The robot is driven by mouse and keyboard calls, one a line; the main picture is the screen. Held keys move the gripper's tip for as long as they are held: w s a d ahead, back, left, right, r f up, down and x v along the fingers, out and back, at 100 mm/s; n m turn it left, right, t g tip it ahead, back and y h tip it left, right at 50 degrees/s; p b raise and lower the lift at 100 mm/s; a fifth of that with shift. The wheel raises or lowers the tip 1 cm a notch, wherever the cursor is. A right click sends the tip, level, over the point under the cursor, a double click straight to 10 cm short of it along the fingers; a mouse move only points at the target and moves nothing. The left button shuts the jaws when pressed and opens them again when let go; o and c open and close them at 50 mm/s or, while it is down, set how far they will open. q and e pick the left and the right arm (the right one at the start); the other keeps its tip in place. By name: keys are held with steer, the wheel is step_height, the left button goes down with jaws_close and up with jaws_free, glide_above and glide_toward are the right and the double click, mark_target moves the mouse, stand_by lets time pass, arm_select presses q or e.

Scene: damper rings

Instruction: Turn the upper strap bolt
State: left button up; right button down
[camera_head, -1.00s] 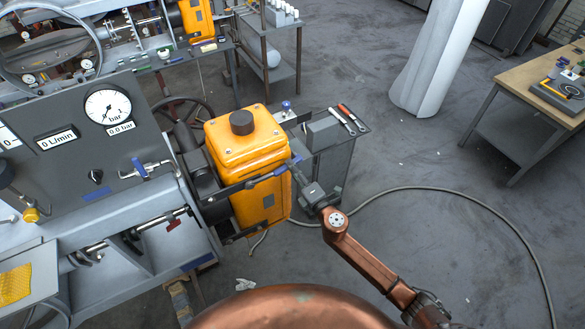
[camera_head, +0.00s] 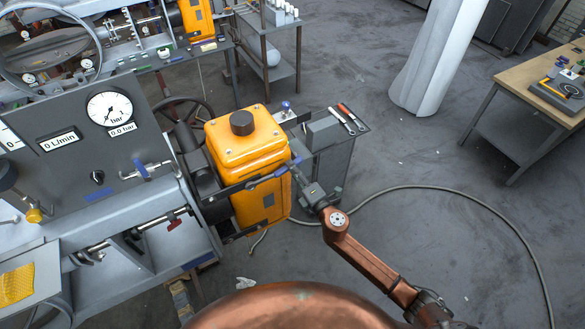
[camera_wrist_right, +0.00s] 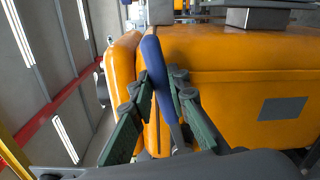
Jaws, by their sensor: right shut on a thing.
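The orange tank (camera_head: 250,145) with a dark knob on top stands beside the grey test bench. A dark strap (camera_head: 232,189) runs across its upper part. My right gripper (camera_head: 294,168) is at the tank's right side, shut on a blue handle (camera_head: 282,170) of a tool. In the right wrist view the blue handle (camera_wrist_right: 154,62) stands upright between the green-padded fingers of my right gripper (camera_wrist_right: 158,98), in front of the orange tank (camera_wrist_right: 235,75). The upper strap bolt cannot be made out. My left gripper is not in view.
The grey bench panel (camera_head: 80,120) with a dial gauge is at left. A hose (camera_head: 450,190) lies on the floor. The floor at right is mostly clear.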

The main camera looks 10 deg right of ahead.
steer(key=shift+s+d, duration=0.15)
steer(key=shift+s, duration=0.25)
stand_by(0.5)
steer(key=shift+v, duration=1.5)
